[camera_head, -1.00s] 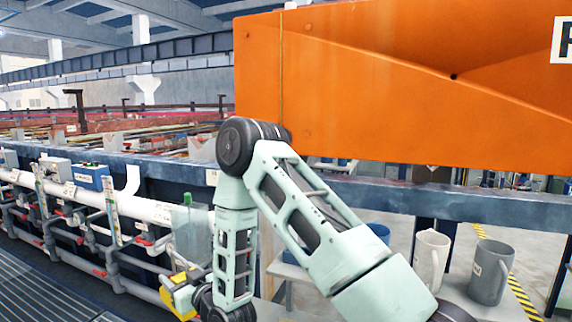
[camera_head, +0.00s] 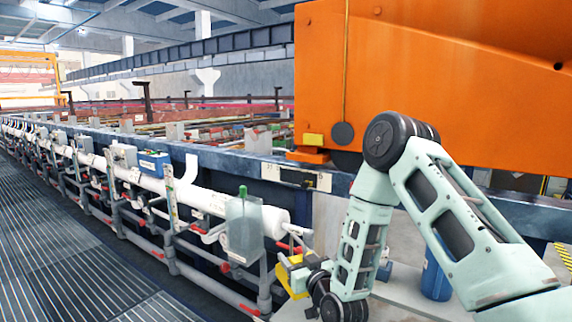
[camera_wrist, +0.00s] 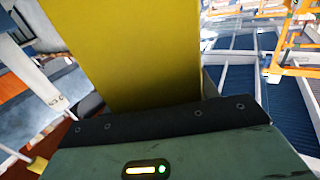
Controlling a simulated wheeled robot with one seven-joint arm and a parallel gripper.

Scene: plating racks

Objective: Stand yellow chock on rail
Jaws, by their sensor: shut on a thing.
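The yellow chock (camera_head: 288,279) is at the end of my arm, low in the head view, partly hidden by my wrist. My gripper (camera_head: 300,270) is shut on it. In the wrist view the chock (camera_wrist: 125,55) is a broad yellow slab that rises past the dark edge of my gripper and hides much of the scene. The rail (camera_head: 232,164) is a long blue-grey beam with a worn top along the tank line. The chock is held below the level of the rail's top in the head view, apart from it.
White and grey pipes (camera_head: 205,200) and a translucent container (camera_head: 243,228) line the rail's front. Free grated floor (camera_head: 85,275) lies at left.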

